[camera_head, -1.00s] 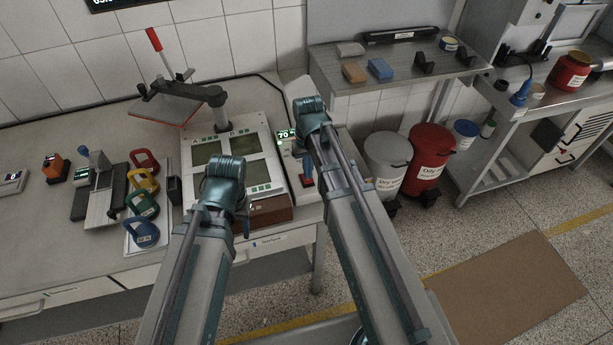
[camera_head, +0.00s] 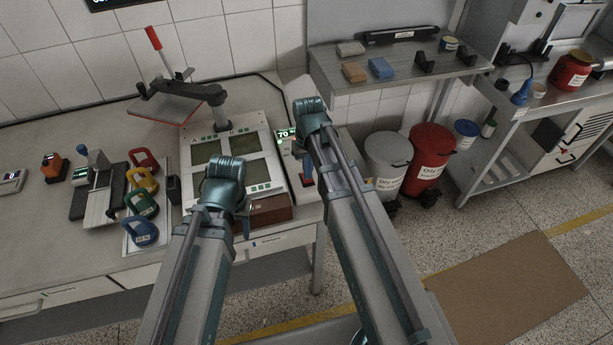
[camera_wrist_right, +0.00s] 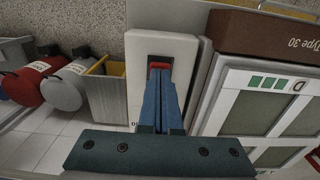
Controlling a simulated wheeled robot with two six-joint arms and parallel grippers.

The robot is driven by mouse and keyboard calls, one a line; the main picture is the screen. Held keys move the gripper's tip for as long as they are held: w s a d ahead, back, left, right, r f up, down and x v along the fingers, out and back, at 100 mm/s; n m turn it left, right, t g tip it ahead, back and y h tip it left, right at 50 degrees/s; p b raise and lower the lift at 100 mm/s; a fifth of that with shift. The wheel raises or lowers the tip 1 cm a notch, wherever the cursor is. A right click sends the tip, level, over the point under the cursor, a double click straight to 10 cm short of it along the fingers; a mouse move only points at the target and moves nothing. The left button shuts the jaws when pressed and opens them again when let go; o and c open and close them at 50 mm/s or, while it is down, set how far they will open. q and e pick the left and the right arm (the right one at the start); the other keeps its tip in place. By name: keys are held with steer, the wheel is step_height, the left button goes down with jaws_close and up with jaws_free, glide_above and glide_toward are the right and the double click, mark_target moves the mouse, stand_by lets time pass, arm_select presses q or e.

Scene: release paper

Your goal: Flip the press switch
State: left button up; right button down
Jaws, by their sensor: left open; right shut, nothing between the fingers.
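The red press switch (camera_wrist_right: 157,62) sits in a dark recess of a white control box (camera_wrist_right: 185,47). In the head view the switch (camera_head: 308,182) shows as a small red patch on the box at the right of the press (camera_head: 277,160). My right gripper (camera_wrist_right: 160,72) is shut and empty. Its blue fingertips are at the switch and cover part of it; whether they touch it I cannot tell. In the head view my right gripper (camera_head: 307,168) points down over the box. My left gripper (camera_head: 244,222) is open, in front of the press, with its fingers mostly hidden.
A lit display (camera_head: 284,134) reads 70 beside the press. A raised red-handled lever (camera_head: 154,40) and red-edged plate (camera_head: 172,109) stand behind left. Coloured rings (camera_head: 141,203) and a small slide device (camera_head: 100,195) lie to the left. Bins (camera_head: 387,160) stand right of the bench.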

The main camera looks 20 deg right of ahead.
steer(key=shift+f+b, duration=0.55)
steer(key=shift+f, duration=0.05)
steer(key=shift+r, duration=0.15)
step_height(320, 180, up, 7)
steer(key=p, duration=0.7)
stand_by(0.4)
steer(key=s+a+f+n+h+b, duration=0.1)
steer(key=s+a+n, duration=0.2)
steer(key=s+a, duration=0.7)
steer(key=s, duration=0.4)
steer(key=shift+s+a+f, duration=0.2)
steer(key=shift+a+f, duration=0.05)
